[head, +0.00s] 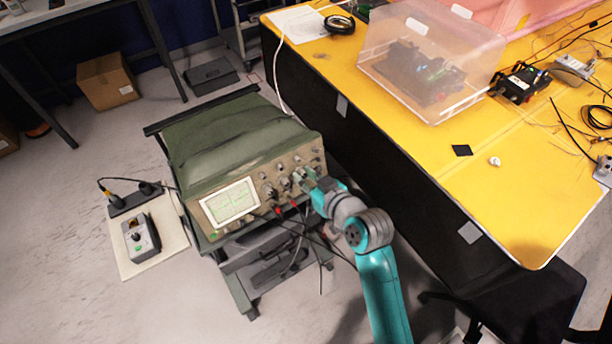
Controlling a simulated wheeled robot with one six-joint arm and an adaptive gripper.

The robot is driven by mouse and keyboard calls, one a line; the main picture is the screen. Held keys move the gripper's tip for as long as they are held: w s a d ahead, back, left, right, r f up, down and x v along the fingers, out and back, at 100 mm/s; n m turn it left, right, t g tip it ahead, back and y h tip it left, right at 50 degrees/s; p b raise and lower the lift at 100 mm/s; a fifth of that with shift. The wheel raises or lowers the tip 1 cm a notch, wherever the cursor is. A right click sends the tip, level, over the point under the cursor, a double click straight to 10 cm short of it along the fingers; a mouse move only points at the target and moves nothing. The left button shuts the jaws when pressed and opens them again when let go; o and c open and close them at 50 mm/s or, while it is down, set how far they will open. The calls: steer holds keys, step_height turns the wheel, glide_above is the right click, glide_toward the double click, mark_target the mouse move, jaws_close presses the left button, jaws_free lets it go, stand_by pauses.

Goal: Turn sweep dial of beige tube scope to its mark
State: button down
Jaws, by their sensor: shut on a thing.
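The beige tube scope (215,232) stands on a cart, with a green cover over its top and a lit white-green screen at the left of its front panel. Several knobs and red plugs sit on the panel to the right of the screen. My gripper (300,178) is at the right part of the panel, shut on a knob there that looks like the sweep dial. The gripper hides most of the dial and its mark. The dial's angle cannot be read from here.
A yellow table (510,190) with a clear plastic box (430,60) stands close on the right. Dark cables hang in front of the cart (245,290). A small grey device (141,238) lies on a board at the left. A cardboard box (107,82) is on the floor behind.

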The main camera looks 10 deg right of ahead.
steer(key=m, duration=0.3)
steer(key=shift+m, duration=0.3)
steer(key=shift+f+m, duration=0.1)
steer(key=shift+m, duration=1.7)
steer(key=c, duration=1.3)
jaws_free()
steer(key=v, duration=1.2)
steer(key=shift+d+f, duration=0.15)
